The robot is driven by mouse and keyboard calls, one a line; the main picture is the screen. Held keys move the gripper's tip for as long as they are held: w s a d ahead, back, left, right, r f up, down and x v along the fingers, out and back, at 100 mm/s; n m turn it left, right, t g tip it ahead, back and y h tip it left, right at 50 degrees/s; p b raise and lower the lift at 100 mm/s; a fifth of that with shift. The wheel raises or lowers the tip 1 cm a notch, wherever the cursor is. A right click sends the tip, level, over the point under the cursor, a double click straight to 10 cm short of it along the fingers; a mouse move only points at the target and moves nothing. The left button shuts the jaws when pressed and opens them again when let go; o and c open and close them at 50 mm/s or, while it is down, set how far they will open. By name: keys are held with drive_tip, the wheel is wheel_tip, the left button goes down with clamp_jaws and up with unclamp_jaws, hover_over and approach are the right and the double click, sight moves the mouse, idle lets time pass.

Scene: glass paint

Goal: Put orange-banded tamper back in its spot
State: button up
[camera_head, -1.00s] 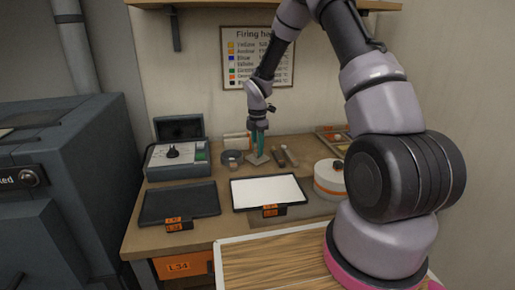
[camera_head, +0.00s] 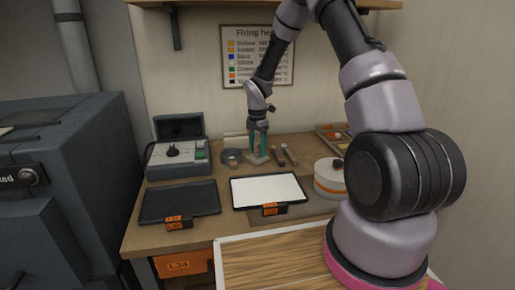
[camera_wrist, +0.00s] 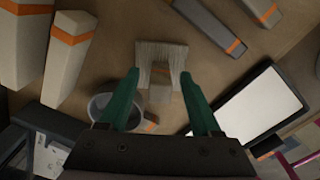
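My gripper (camera_wrist: 160,78) points down over the back of the workbench, its two green fingers apart. It also shows in the head view (camera_head: 259,145). A pale notched block (camera_wrist: 160,49) lies below and between the fingertips in the wrist view, with a small grey piece (camera_wrist: 160,94) in its notch. Grey bars with orange bands lie around it: two at upper right (camera_wrist: 209,24) and pale ones at upper left (camera_wrist: 68,55). I cannot tell which one is the tamper. I see nothing clamped between the fingers.
A dark round cup (camera_head: 231,158) stands just left of the gripper. A white-topped tray (camera_head: 268,190) and a dark tray (camera_head: 179,203) lie in front.

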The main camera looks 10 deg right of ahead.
wheel_tip(320, 180, up, 11)
drive_tip(key=shift+f, duration=0.2)
drive_tip(key=s+d+r+m+t, duration=0.2)
drive_tip(key=s+r+m, duration=0.4)
drive_tip(key=r, duration=0.3)
drive_tip(key=s+d+r+m+t, duration=0.1)
drive_tip(key=s+d+r+m, duration=0.1)
drive_tip(key=s+r+m, duration=0.6)
drive_tip(key=s+d+r+m+t+y, duration=0.1)
drive_tip(key=s+r+m+t, duration=0.1)
drive_tip(key=s+r+m, duration=0.2)
drive_tip(key=s+r+m+t+y, duration=0.1)
drive_tip(key=s+r+m+t, duration=0.1)
drive_tip(key=s+r+m, duration=0.3)
drive_tip(key=s+m, duration=0.4)
drive_tip(key=s, duration=0.4)
drive_tip(key=shift+d+r+m, duration=0.25)
drive_tip(key=shift+d+m, duration=0.15)
